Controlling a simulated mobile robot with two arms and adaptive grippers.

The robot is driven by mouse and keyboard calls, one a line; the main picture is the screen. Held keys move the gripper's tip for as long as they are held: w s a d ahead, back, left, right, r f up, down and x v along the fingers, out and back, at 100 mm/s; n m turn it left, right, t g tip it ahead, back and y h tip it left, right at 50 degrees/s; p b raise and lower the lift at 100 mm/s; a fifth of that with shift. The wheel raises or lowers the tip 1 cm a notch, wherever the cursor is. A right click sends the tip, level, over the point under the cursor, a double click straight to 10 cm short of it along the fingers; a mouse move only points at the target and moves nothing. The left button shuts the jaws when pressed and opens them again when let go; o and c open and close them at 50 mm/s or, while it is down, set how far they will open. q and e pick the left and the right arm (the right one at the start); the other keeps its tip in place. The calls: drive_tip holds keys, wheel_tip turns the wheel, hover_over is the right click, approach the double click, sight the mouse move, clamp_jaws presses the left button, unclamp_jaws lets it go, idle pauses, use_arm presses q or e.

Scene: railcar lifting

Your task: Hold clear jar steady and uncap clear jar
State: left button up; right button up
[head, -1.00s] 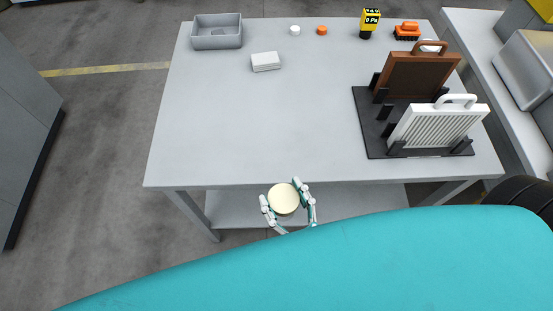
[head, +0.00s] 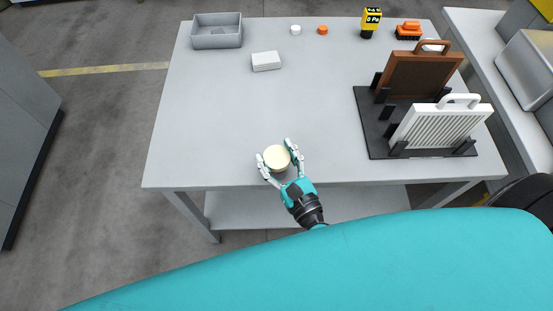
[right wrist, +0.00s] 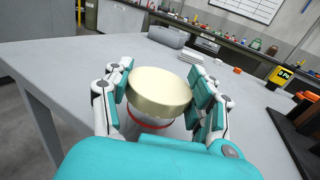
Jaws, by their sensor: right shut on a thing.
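The clear jar is seen from above in the head view, where its round cream-gold lid (head: 277,157) hides most of its body. In the right wrist view the lid (right wrist: 159,90) is on top, with a little of the clear jar (right wrist: 150,123) and a red ring below it. My right gripper (head: 275,160) is shut on the jar, one finger on each side near the lid. The jar is over the table's front edge area; I cannot tell whether it touches the tabletop. My left gripper is not in view.
The grey table (head: 220,120) is clear in its middle. A grey bin (head: 217,38), white stack (head: 266,62), small white cap (head: 296,30) and orange cap (head: 323,30), yellow gauge (head: 371,20) and orange brush (head: 408,30) stand farther back. A black rack (head: 375,145) holds brown and white panels at right.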

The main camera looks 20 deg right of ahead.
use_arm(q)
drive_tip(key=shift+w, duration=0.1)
use_arm(e)
drive_tip(key=o, duration=0.8)
drive_tip(key=shift+f, duration=0.1)
drive_tip(key=o, duration=0.5)
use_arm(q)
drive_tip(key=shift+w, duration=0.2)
